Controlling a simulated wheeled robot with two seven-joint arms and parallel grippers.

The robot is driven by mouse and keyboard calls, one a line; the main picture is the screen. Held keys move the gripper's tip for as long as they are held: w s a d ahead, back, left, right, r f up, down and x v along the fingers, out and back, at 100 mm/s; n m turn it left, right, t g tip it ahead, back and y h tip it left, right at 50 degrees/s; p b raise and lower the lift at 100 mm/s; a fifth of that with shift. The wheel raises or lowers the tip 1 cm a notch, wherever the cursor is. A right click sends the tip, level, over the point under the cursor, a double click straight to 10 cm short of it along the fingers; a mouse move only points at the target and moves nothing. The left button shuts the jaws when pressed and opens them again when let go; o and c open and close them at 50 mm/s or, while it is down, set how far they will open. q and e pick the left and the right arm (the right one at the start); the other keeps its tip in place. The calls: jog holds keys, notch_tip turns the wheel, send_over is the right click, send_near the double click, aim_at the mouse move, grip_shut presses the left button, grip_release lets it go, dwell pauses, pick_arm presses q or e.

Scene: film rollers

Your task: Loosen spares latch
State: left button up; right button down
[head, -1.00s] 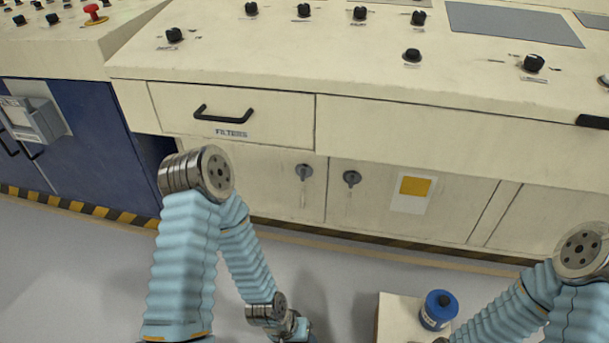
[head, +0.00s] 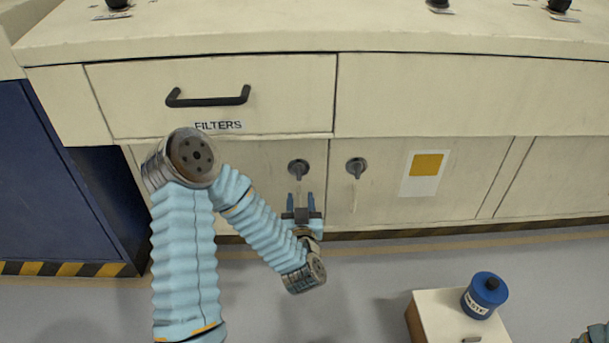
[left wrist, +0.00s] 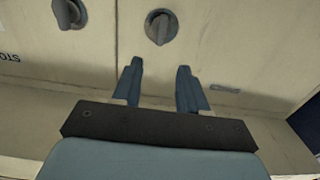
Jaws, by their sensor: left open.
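Two round grey latches with turn handles are on the cream cabinet doors, a left latch (head: 298,168) and a right latch (head: 356,168). I cannot read which one is the spares latch. My left gripper (head: 303,200) is open and empty, its two blue fingers pointing up just below the left latch in the head view. In the left wrist view the fingers (left wrist: 160,85) point toward one latch (left wrist: 160,27), with a gap between, and the other latch (left wrist: 69,13) is at the upper left. My right gripper is out of view.
A drawer labelled FILTERS with a black handle (head: 208,97) is above the left door. A yellow-and-white label (head: 424,172) is on the right door. A blue canister (head: 484,295) stands on a small cream box (head: 440,318) on the floor. A blue cabinet (head: 50,180) is at left.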

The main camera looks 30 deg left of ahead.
aim_at(299, 171)
pick_arm(q)
jog(key=x, duration=1.2)
jog(key=shift+b, duration=0.35)
grip_shut()
